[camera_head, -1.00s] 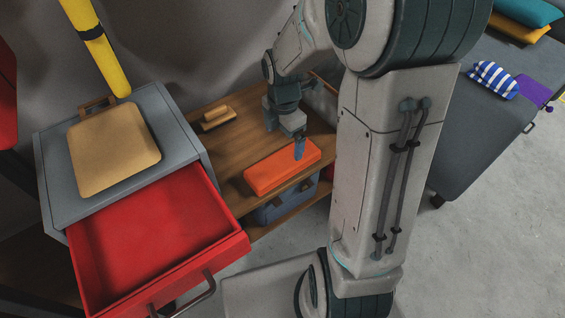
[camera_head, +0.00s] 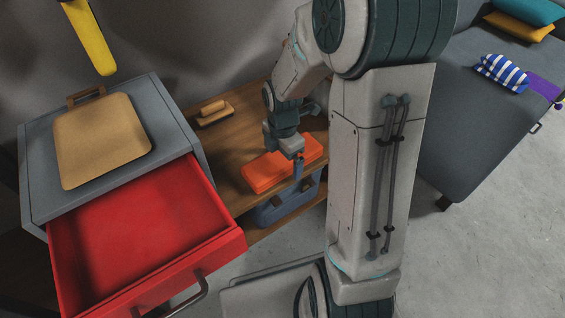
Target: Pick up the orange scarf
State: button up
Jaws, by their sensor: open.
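The orange scarf (camera_head: 268,172) lies as a flat, folded, long block on the wooden bench top, in the middle of the head view. My gripper (camera_head: 298,180) hangs over the scarf, pointing down, with its fingertips by the scarf's near edge, right of its middle. The gripper is open. My wrist hides part of the scarf, and I cannot tell whether the fingers touch it.
A blue bin (camera_head: 282,207) sits below the bench top (camera_head: 228,140). A wooden brush (camera_head: 213,112) lies behind. To the left are an open red drawer (camera_head: 140,235) and a grey cabinet with a cutting board (camera_head: 100,140). A grey couch (camera_head: 465,120) with a striped cloth (camera_head: 502,73) is right.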

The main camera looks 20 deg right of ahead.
jog(key=c, duration=1.1)
jog(key=shift+r, duration=0.2)
